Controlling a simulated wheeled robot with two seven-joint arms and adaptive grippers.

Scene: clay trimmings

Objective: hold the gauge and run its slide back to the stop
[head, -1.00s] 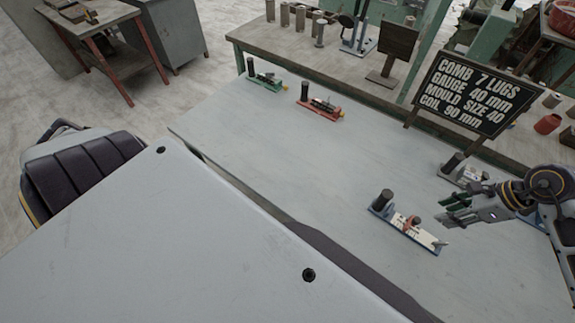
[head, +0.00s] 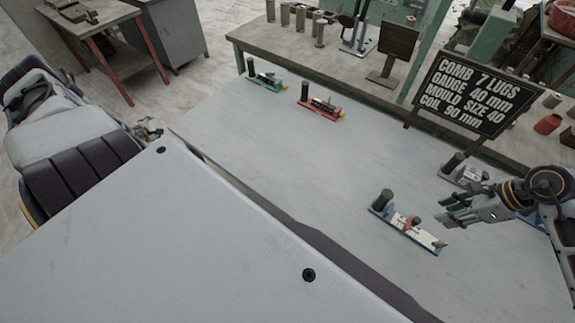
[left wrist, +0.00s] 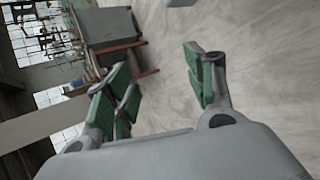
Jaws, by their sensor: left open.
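Several gauges, each with a dark upright post at one end, stand on the pale table. A blue-based gauge (head: 408,229) with a white scale and a red slide (head: 411,223) is nearest. A grey gauge (head: 463,175) is behind it, partly hidden by my right arm. A red gauge (head: 320,107) and a green gauge (head: 266,80) stand further back. My right gripper (head: 452,210) is open and empty above the table, just right of the blue-based gauge.
A black sign (head: 463,92) reads comb 7 lugs, gauge 40 mm, mould size 40, coil 90 mm. A workbench (head: 345,75) with cylinders runs behind the table. A red-legged table (head: 110,45) and a grey cabinet (head: 178,45) stand at the back left. The table's middle is clear.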

